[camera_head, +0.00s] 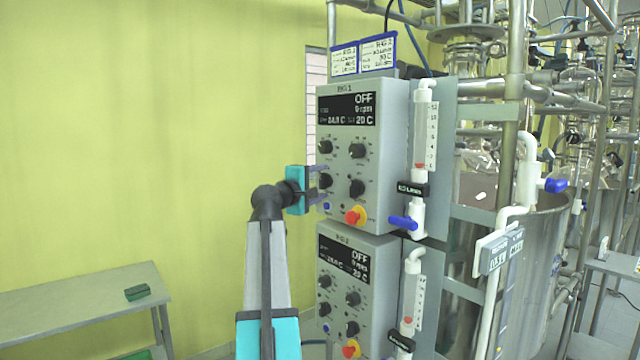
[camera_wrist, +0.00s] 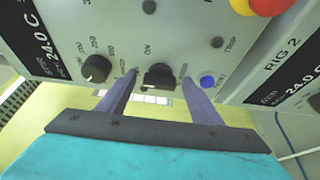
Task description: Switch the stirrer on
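The upper control box (camera_head: 390,150), labelled RIG 1, has a display (camera_head: 347,109) reading OFF and 0 rpm. A black knob (camera_wrist: 160,76) with an ON label beside it is on its panel. It seems to be the lower left knob (camera_head: 326,181) in the head view. My gripper (camera_wrist: 160,82) is open, with one finger on each side of this knob and a visible gap at both sides. In the head view my gripper (camera_head: 319,183) reaches the panel's left edge. Whether the fingertips touch the panel I cannot tell.
A blue button (camera_wrist: 207,81) sits just beside one finger. Another black knob (camera_wrist: 96,68) is near the other finger. A red and yellow stop button (camera_head: 355,215) is low on the panel. A second box, RIG 2 (camera_head: 380,290), stands below, also reading OFF.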

